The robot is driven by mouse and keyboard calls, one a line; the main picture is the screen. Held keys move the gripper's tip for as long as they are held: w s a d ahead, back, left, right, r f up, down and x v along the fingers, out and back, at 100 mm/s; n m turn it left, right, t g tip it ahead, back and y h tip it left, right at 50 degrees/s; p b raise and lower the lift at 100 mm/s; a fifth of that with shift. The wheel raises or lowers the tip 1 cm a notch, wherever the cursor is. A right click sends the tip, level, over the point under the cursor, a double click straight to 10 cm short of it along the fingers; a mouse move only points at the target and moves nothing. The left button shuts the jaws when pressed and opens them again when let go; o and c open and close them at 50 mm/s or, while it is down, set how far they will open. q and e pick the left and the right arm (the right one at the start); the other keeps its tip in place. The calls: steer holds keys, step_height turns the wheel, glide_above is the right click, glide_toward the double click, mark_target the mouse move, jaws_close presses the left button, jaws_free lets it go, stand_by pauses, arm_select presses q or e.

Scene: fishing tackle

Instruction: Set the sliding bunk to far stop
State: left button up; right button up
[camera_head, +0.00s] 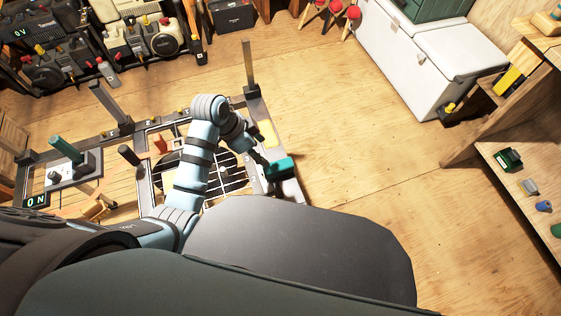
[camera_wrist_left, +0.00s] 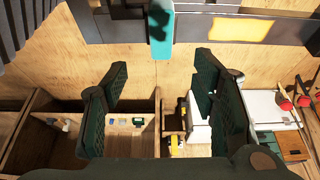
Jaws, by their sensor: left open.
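A dark metal frame with upright posts (camera_head: 249,65) stands on the floor at the left. A teal handle (camera_head: 282,166) sits on a grey part at its right end; the handle also shows at the top of the left wrist view (camera_wrist_left: 160,40). I cannot tell for certain which part is the sliding bunk. My left gripper (camera_head: 260,158) is close beside the teal handle. In the wrist view its two dark fingers (camera_wrist_left: 161,75) are spread and empty, with the handle beyond them. The exact gap is unclear. My right gripper is out of view.
A yellow pad (camera_head: 268,133) lies on the frame near the handle. A second teal cylinder (camera_head: 65,149) stands at the frame's left. A white chest (camera_head: 410,60) and wooden shelves (camera_head: 515,165) stand right. The wooden floor (camera_head: 350,140) between is clear.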

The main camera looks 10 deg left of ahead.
mark_target(277, 165)
arm_select(q)
steer(key=b+x, duration=0.6)
steer(key=x, duration=0.8)
steer(key=shift+w+a+f, duration=0.1)
steer(key=shift+w+f, duration=0.05)
steer(key=shift+f, duration=0.15)
jaws_close()
